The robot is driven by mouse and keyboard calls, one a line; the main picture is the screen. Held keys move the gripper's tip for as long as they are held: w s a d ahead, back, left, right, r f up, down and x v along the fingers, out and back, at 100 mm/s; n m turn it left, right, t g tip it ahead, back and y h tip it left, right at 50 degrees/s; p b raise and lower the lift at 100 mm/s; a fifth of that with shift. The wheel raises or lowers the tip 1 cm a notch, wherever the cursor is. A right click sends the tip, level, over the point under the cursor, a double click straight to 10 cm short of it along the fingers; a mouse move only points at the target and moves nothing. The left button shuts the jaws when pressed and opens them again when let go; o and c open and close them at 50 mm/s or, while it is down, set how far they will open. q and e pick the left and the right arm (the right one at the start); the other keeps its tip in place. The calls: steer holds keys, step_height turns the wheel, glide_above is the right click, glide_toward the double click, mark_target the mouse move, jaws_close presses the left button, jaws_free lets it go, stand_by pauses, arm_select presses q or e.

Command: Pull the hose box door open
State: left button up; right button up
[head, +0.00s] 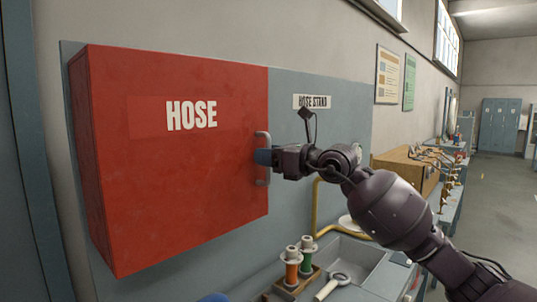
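The red hose box (170,190) hangs on a grey-blue wall panel at the left, its front marked HOSE. Its door looks closed, flush with the box. A grey vertical handle (265,179) stands at the door's right edge. My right gripper (264,157) reaches in from the right, and its bluish fingertips are at the middle of the handle, overlapping the bar. The fingers are seen edge-on, so I cannot tell whether they are shut on it. My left gripper is not in view.
Below the box, a bench holds a wooden holder with orange (291,268) and green (306,259) fittings, and a round-ended tool (333,285). A yellow tube (316,205) and a wooden box (408,172) stand behind my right arm. Open floor (500,190) lies far right.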

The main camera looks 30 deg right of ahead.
jaws_close()
stand_by(0.5)
